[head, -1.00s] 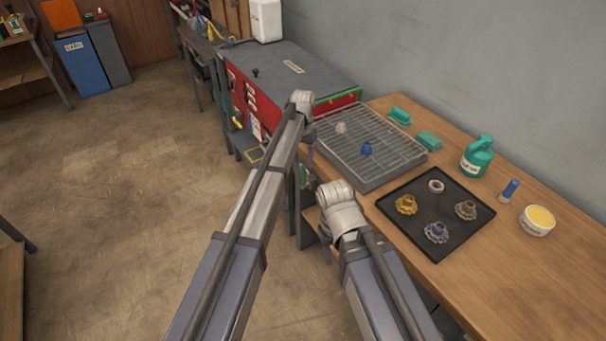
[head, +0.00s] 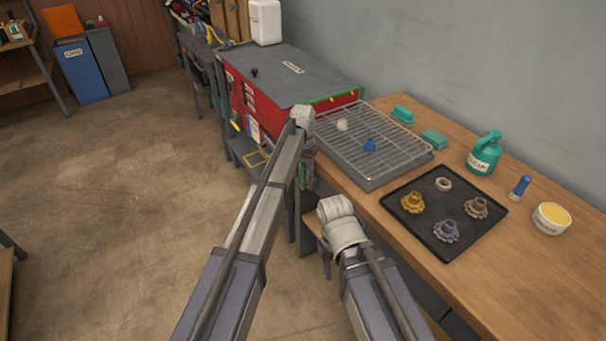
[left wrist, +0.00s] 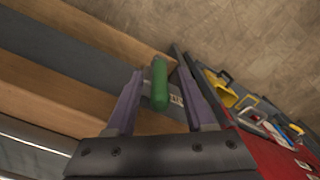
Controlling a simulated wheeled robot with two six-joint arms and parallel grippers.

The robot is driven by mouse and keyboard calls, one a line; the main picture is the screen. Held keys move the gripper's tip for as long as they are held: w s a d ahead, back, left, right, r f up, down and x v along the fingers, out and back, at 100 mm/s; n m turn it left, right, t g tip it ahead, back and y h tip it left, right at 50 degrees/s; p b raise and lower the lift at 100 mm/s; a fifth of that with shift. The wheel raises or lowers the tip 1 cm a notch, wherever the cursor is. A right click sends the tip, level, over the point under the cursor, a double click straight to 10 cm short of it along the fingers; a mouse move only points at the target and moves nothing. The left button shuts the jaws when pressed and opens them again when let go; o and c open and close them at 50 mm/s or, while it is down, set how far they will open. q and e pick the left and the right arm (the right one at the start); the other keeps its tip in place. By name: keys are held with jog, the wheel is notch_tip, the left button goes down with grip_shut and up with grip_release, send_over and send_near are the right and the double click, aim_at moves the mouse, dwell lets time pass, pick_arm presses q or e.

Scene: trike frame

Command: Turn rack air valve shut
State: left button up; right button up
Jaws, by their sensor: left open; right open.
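A green cylindrical handle (left wrist: 160,84), which looks like the valve lever, stands between the spread purple fingers of my left gripper (left wrist: 158,100) in the left wrist view. The fingers are open on both sides of it; I cannot tell whether either touches. In the head view a small green piece (head: 303,173) shows beneath my left wrist at the bench's left end, mostly hidden by the arm.
A red cabinet (head: 262,98) with a grey top stands beyond the rack. A black tray (head: 420,222) holds several gear-like parts. A teal spray bottle (head: 485,153), a blue-capped tube (head: 520,188) and a yellow-filled tub (head: 551,218) stand to its right. The floor at left is clear.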

pick_arm(q)
grip_shut()
dwell(1.3)
